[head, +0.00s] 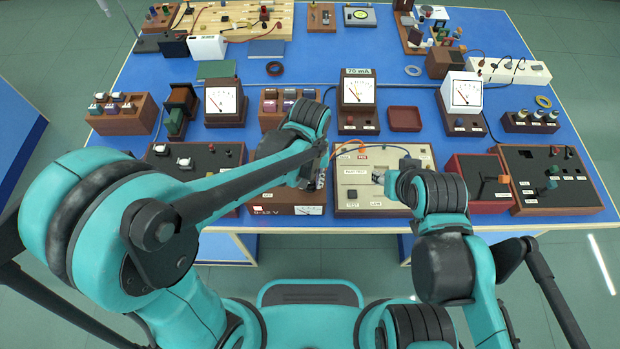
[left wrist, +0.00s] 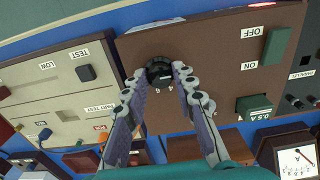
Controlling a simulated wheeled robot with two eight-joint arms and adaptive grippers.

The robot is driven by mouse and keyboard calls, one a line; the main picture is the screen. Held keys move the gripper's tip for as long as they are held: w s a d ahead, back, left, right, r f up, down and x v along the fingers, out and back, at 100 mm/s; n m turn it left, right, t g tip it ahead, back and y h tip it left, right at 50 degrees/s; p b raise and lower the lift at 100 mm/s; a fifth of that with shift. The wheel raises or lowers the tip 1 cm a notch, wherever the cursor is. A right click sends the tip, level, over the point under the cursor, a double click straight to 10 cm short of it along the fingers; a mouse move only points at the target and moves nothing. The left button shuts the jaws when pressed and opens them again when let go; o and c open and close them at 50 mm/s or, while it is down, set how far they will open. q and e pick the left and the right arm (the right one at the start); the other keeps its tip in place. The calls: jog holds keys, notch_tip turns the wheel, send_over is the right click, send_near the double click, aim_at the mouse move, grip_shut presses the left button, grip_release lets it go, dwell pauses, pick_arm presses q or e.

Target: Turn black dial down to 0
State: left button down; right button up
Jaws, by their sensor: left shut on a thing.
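The black dial (left wrist: 158,70) is on the face of a brown wooden box (left wrist: 215,50) in the left wrist view. My left gripper (left wrist: 161,84) is shut on it, one finger on each side. Its pointer and scale cannot be read. In the head view the box (head: 273,199), labelled 0-12 V, is partly under my left arm, and the dial is hidden behind my left gripper (head: 317,180). My right gripper (head: 381,179) is over the cream panel to the right; its fingers are too small and covered to tell their state.
The cream test panel (head: 346,194) adjoins the brown box on the right. A green switch (left wrist: 276,46) and a green 0.5 A block (left wrist: 252,104) sit on the same box. Meters (head: 358,90) stand behind. An orange cable (head: 350,143) arches near my left gripper.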

aim_at(310, 183)
dwell(0.4)
pick_arm(q)
jog(key=c, duration=1.2)
grip_release()
notch_tip(310, 183, up, 12)
jog(key=s+a+t, duration=0.2)
jog(key=a+t, duration=0.1)
jog(key=a, duration=0.5)
jog(key=s+a+f+t, duration=0.1)
jog(key=s+a+t, duration=0.2)
jog(key=a, duration=0.6)
jog(key=shift+a+t, duration=0.3)
jog(key=shift+t, duration=0.3)
